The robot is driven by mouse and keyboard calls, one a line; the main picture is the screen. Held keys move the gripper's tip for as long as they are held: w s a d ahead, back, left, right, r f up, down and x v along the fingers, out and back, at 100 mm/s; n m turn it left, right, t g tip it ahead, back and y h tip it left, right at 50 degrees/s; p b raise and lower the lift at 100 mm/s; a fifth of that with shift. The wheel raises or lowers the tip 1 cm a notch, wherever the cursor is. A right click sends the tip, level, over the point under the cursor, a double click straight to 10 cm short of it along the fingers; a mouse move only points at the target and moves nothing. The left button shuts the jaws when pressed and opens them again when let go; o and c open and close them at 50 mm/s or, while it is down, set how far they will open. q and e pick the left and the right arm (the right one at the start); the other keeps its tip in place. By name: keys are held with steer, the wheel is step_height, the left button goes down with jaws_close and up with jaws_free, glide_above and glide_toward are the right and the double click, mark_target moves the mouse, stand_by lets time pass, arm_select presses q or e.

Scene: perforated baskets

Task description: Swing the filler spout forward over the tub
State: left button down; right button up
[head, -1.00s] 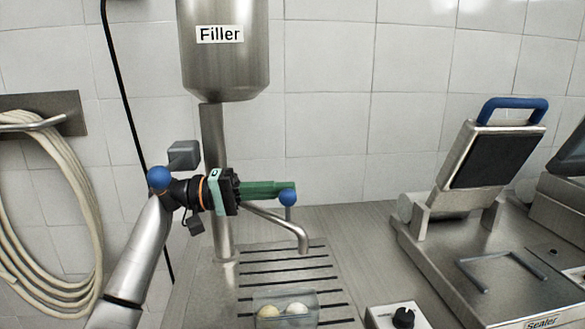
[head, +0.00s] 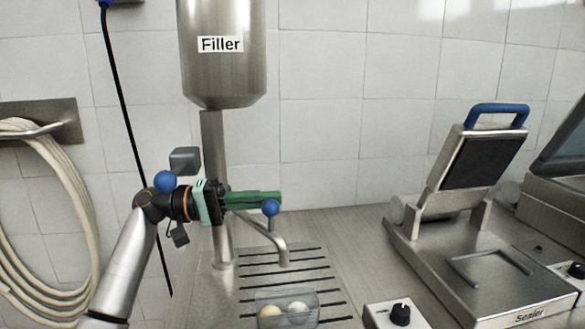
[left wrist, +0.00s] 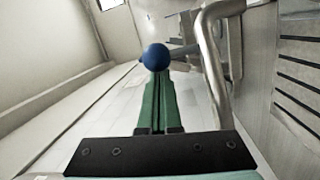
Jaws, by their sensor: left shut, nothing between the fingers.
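The filler (head: 215,80) is a steel hopper on a column. Its bent spout (head: 283,248) reaches out to the right, with its outlet behind the tub. The blue ball knob (head: 270,208) stands on the spout. The clear tub (head: 287,310) holds two pale round items at the front of the slotted plate. My left gripper (head: 280,198) has green fingers, shut and empty, just behind the knob. In the left wrist view the knob (left wrist: 156,57) is right at the fingertips (left wrist: 158,80), with the spout pipe (left wrist: 213,60) to the right. My right gripper is not in view.
A sealer (head: 490,255) with a raised lid and blue handle stands at the right. A control box (head: 395,314) with a black knob is beside the tub. A hose coil (head: 45,190) hangs at the left, and a black cord (head: 125,130) hangs near my arm.

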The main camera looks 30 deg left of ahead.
arm_select(q)
steer(key=r+b+v, duration=0.1)
steer(key=v, duration=1.1)
steer(key=shift+a+f+b, duration=0.25)
steer(key=shift+f+b, duration=0.1)
steer(key=shift+f, duration=0.15)
steer(key=shift+s, duration=0.15)
